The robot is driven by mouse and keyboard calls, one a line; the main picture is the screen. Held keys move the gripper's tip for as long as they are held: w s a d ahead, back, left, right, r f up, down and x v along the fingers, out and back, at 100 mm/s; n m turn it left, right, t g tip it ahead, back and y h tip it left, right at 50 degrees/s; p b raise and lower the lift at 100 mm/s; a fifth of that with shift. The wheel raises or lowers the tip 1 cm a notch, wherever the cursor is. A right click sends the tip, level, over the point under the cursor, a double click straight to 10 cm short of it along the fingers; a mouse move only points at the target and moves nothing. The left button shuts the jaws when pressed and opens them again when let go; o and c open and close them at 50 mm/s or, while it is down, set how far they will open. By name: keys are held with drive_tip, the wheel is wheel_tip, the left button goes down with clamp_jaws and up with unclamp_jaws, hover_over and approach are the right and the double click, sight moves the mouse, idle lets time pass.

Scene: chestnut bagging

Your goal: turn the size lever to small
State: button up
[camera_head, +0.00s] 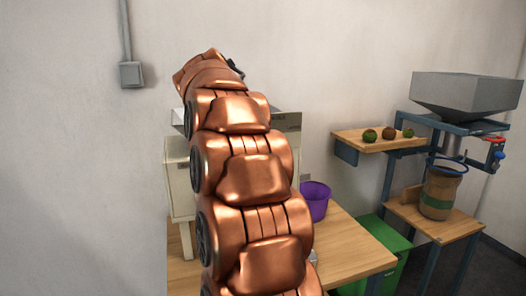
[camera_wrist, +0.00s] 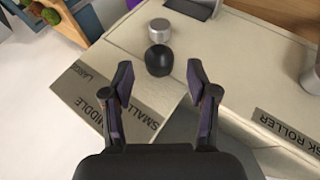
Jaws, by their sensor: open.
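In the wrist view, a black rounded knob (camera_wrist: 158,60), which looks like the size lever's end, sits just beyond my fingertips, near the middle of the picture. A label plate (camera_wrist: 125,92) reading LARGE, MIDDLE and SMALL lies to its left and below, partly behind my left finger. I cannot tell which word the lever points at; its shaft is hidden. My gripper (camera_wrist: 159,80) is open, with one finger on each side of the space just short of the knob, and holds nothing. In the head view my arm hides most of the pale machine (camera_head: 180,178).
A silver cylinder (camera_wrist: 159,27) stands behind the knob, and a plate reading "SK ROLLER" (camera_wrist: 285,132) is at right. In the head view, a purple bucket (camera_head: 315,201) stands on the wooden table (camera_head: 350,250). A grey hopper (camera_head: 462,95) is at far right.

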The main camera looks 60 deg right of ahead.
drive_tip(key=v, duration=0.9)
drive_tip(key=shift+a+r, duration=0.15)
drive_tip(key=shift+a, duration=0.1)
drive_tip(key=shift+w, duration=0.1)
drive_tip(key=s+a+f+n+y+p, duration=0.1)
drive_tip(key=a+f+n+y+p, duration=0.15)
drive_tip(key=a+f, duration=0.6)
drive_tip(key=s+a+f+n+y+p, duration=0.1)
drive_tip(key=a+f+n+y+p, duration=0.2)
drive_tip(key=a, duration=1.1)
drive_tip(key=s+a+f+y+p, duration=0.1)
drive_tip(key=s+a+f+p, duration=0.2)
drive_tip(key=s+a+f, duration=0.2)
drive_tip(key=s+a+f+g+y+p, duration=0.1)
drive_tip(key=s+a+f+p, duration=0.2)
drive_tip(key=s+a, duration=0.8)
drive_tip(key=shift+s+a+f+n+y, duration=0.35)
drive_tip(key=shift+s+f, duration=0.25)
drive_tip(key=shift+f, duration=0.3)
